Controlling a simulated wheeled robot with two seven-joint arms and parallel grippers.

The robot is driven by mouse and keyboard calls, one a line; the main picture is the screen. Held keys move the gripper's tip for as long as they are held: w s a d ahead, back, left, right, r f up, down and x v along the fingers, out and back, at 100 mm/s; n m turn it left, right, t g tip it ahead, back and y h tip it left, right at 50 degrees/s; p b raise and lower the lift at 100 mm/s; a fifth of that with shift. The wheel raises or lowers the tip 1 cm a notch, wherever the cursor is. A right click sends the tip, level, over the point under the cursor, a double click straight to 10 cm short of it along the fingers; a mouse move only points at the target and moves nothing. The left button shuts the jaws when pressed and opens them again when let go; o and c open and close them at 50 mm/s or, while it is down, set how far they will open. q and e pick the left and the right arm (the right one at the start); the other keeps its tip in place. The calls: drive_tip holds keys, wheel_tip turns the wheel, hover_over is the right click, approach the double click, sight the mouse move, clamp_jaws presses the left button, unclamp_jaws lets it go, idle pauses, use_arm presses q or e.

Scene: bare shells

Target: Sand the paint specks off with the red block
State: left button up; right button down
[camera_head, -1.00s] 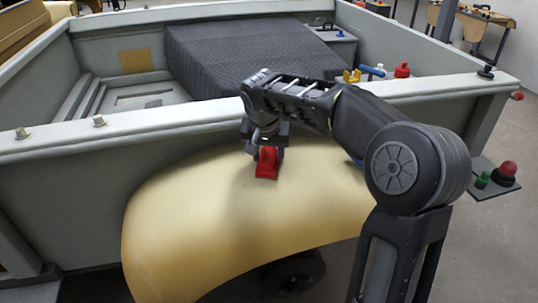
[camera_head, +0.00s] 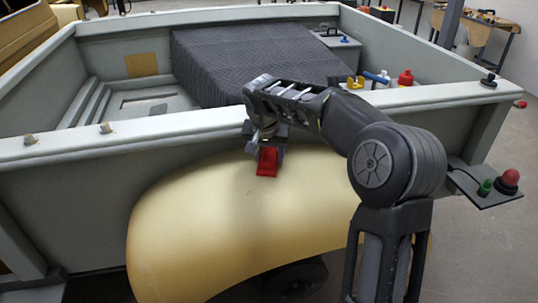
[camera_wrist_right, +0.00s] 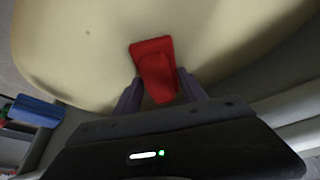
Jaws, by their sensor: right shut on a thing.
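My right gripper (camera_head: 264,150) is shut on the red block (camera_head: 267,162). It holds the block at the upper part of a pale yellow curved fender panel (camera_head: 190,225). In the right wrist view the red block (camera_wrist_right: 154,66) sits between the two fingers (camera_wrist_right: 160,92), with the panel (camera_wrist_right: 75,45) behind it. I cannot tell whether the block touches the panel. A faint dark speck shows on the panel at the left of the wrist view, but I cannot tell whether it is paint. My left gripper is not in view.
A grey open vehicle body (camera_head: 90,185) stands behind the panel, its rim (camera_head: 190,120) close to my arm. A dark quilted pad (camera_head: 240,65) lies inside it. A red bottle (camera_head: 405,80) stands by the right rim. A plate with red and green buttons (camera_head: 485,190) juts out at right.

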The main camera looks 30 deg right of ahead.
sight(263, 167)
drive_tip(key=shift+w+a+f, duration=0.1)
drive_tip(key=shift+w+a, duration=0.05)
drive_tip(key=shift+a, duration=0.45)
drive_tip(key=shift+w+a+f, duration=0.1)
drive_tip(key=shift+w+a, duration=0.05)
drive_tip(key=shift+a, duration=0.4)
drive_tip(key=shift+s+f+b, duration=0.1)
drive_tip(key=shift+b, duration=0.2)
drive_tip(key=shift+s+a+f+b, duration=0.1)
drive_tip(key=shift+s+a+b, duration=0.15)
drive_tip(key=shift+s+b, duration=0.15)
drive_tip(key=shift+s+a+b, duration=0.25)
drive_tip(key=shift+s+b, duration=0.4)
drive_tip(key=shift+s, duration=0.05)
drive_tip(key=shift+s+a, duration=0.1)
drive_tip(key=shift+s, duration=0.35)
